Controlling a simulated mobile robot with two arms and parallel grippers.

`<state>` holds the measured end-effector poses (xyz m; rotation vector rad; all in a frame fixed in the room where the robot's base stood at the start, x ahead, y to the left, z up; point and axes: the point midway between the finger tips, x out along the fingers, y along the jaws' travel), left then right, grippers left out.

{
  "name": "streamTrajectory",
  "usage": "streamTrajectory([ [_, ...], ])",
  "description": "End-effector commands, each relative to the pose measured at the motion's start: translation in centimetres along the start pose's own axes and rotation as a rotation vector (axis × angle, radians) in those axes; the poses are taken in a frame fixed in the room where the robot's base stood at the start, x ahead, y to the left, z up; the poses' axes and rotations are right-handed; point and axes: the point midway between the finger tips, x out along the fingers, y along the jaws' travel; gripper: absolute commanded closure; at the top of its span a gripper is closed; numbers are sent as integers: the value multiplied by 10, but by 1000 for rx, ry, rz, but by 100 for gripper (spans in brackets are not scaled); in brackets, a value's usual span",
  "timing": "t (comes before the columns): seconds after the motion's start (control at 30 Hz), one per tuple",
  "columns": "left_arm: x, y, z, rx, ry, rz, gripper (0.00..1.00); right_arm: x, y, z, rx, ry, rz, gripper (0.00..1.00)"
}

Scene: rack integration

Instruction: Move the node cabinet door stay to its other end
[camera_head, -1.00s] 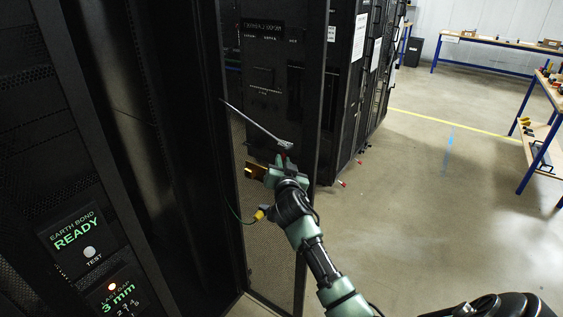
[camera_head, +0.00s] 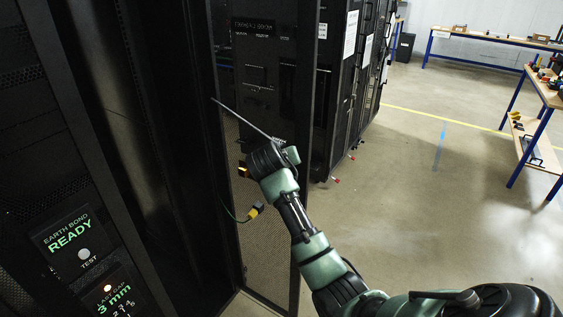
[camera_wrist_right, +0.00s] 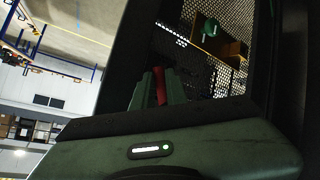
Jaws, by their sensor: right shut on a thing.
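The door stay (camera_head: 245,121) is a thin grey rod. It slants from the dark cabinet frame at upper left down to my right wrist, beside the open mesh door (camera_head: 266,255). In the head view my wrist hides the fingers of my right gripper. In the right wrist view, the right gripper (camera_wrist_right: 158,88) is shut on a red piece (camera_wrist_right: 160,84), which looks like the red grip at the stay's near end. The stay's rod cannot be made out in that view. My left gripper is not in view.
A brass-coloured bracket (camera_head: 243,170) and a green cable with a yellow connector (camera_head: 255,210) are near the door. An "EARTH BOND READY" panel (camera_head: 72,240) is at left. More black cabinets (camera_head: 345,90) stand behind.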

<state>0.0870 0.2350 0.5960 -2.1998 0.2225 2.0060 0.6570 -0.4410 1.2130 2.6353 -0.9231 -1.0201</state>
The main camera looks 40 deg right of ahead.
Motion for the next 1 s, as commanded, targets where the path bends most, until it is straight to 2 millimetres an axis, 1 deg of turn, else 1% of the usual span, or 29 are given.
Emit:
streamTrajectory([
  [0.33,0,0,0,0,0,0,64,-3,3,-1,-117,-83,46,100],
  [0.9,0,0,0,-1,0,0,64,-4,5,-2,-140,-98,55,100],
  [0.93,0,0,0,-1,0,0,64,-4,5,-2,-140,-98,55,81],
  [0.97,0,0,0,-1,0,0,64,-4,5,-2,-140,-98,55,78],
  [1.0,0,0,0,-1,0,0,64,-4,4,-2,-140,-98,55,78],
])
